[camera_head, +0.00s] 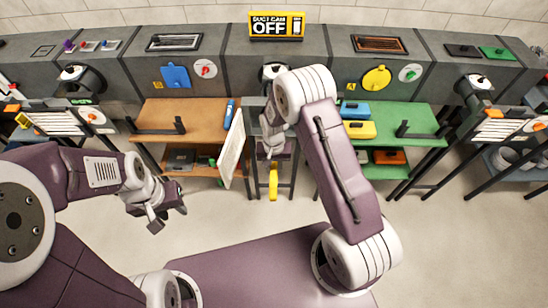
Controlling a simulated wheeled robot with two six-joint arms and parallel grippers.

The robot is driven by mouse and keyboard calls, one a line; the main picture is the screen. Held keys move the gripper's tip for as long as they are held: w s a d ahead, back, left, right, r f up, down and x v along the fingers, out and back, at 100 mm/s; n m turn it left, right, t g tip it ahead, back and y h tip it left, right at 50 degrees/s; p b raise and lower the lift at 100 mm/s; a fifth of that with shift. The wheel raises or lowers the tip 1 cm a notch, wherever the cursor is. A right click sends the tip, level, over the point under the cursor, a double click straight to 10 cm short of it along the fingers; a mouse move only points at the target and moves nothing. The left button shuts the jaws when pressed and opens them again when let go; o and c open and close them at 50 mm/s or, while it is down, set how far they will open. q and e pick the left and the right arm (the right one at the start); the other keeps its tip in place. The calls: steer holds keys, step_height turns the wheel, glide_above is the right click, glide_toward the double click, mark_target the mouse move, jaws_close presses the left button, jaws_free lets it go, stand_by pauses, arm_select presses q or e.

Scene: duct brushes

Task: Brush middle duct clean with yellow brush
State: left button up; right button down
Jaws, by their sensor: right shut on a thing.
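The yellow brush (273,184) hangs below my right gripper (272,158), which is shut on it in front of the middle of the duct wall. Only a yellow length of it shows; I cannot make out its bristles. The middle duct opening (274,72) is in the grey wall behind, largely hidden by my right arm. My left gripper (168,218) is open and empty over the floor at the left, apart from the benches.
A brown bench (185,118) with a blue item (229,113) stands left. A green bench (420,120) stands right, holding a blue box (354,109) and a yellow box (360,130). The sign (276,25) reads "DUCT CAM OFF".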

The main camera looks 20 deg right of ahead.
mark_target(273, 190)
steer(key=s, duration=0.2)
steer(key=s+a, duration=0.1)
steer(key=s, duration=0.2)
steer(key=s+a+p, duration=0.1)
steer(key=s, duration=0.2)
steer(key=shift+s+a+r, duration=0.1)
steer(key=shift+s+a, duration=0.15)
steer(key=w+d+b, duration=0.1)
steer(key=w, duration=0.4)
steer(key=w+d+b, duration=0.1)
steer(key=w+d, duration=0.1)
steer(key=w, duration=0.3)
steer(key=w+d+b, duration=0.1)
steer(key=w, duration=0.4)
steer(key=shift+d+f, duration=0.2)
steer(key=shift+w+d+r, duration=0.1)
steer(key=shift+w+d, duration=0.05)
steer(key=shift+w, duration=0.55)
